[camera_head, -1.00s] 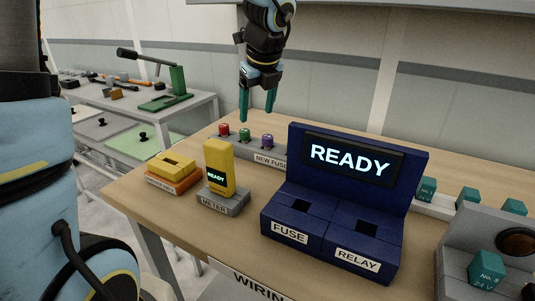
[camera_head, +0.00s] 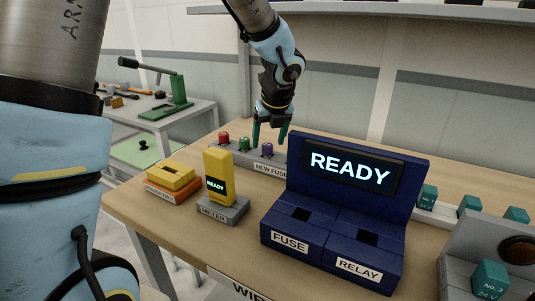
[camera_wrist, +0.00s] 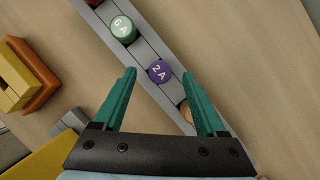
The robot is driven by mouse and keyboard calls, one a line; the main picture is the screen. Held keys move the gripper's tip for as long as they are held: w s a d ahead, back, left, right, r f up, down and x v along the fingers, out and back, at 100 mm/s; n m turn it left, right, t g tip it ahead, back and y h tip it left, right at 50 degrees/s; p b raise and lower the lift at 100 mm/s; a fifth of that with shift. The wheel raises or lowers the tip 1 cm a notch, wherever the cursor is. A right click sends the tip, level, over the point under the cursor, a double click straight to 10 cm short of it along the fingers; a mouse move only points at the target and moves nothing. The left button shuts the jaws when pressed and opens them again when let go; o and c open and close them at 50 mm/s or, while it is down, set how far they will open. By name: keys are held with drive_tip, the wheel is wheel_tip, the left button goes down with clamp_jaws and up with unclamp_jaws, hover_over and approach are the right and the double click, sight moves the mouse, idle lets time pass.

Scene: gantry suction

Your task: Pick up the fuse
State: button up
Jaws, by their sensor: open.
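Several fuses stand in a grey rack labelled "NEW FUSE" (camera_head: 270,169) on the table. In the head view they are a red fuse (camera_head: 223,138), a green fuse (camera_head: 244,144) and a purple fuse (camera_head: 267,150). The wrist view shows the green fuse marked 6A (camera_wrist: 123,28), the purple fuse marked 2A (camera_wrist: 160,71), and part of an orange one (camera_wrist: 186,112). My gripper (camera_head: 270,142) is open above the rack, close to the purple fuse. In the wrist view the purple fuse lies ahead of and between the teal fingertips, with nothing held.
A blue tester (camera_head: 345,222) with FUSE and RELAY sockets reads READY, right of the rack. A yellow meter (camera_head: 218,178) and an orange-yellow block (camera_head: 172,183) stand at left. Teal relays (camera_head: 469,205) and a grey unit (camera_head: 460,262) are at right.

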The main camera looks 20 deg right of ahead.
drive_tip(key=shift+x, duration=0.85)
drive_tip(key=shift+r, duration=0.1)
clamp_jaws()
